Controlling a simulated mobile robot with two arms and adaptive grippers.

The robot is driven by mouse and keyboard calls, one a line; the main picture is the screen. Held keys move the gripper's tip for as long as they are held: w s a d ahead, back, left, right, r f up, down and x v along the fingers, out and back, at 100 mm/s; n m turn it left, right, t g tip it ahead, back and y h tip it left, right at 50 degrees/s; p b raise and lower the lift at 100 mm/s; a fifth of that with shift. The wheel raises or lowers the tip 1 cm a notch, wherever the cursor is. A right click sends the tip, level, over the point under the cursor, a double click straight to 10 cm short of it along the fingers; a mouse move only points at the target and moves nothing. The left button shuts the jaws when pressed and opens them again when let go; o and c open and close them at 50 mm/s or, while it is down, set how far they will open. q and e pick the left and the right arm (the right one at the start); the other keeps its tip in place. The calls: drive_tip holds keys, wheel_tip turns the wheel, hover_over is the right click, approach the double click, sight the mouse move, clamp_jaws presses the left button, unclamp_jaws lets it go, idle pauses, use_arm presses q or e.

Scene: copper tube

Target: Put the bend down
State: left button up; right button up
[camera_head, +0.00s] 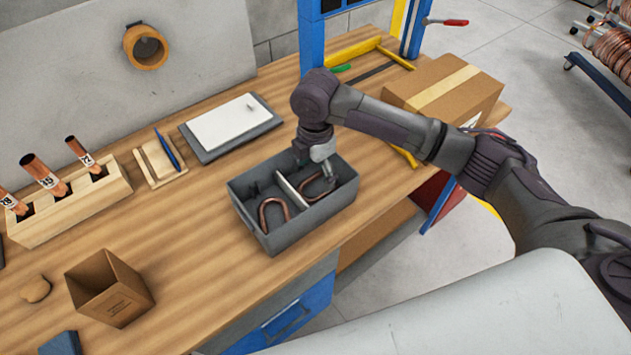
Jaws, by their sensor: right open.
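A grey bin (269,241) with a pale divider (292,192) stands on the wooden workbench. A U-shaped copper bend (268,206) lies in its left compartment. Another copper bend (309,185) is in the right compartment, partly hidden by my gripper. My right gripper (328,180) points down into the right compartment, right by that bend. It is open, and its fingertips are small and partly lost against the dark bin, so I cannot tell whether they touch the bend. My left gripper is not in view.
A wooden rack (75,215) with labelled copper tubes stands at the left. An open cardboard box (109,288) is at the front left. A clipboard (230,124) lies behind the bin. A taped carton (443,88) stands beyond my right arm. Bare bench lies left of the bin.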

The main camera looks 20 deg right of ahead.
sight(315, 191)
wheel_tip(315, 191, up, 8)
drive_tip(key=b, duration=0.1)
drive_tip(key=shift+f, duration=0.15)
idle(0.5)
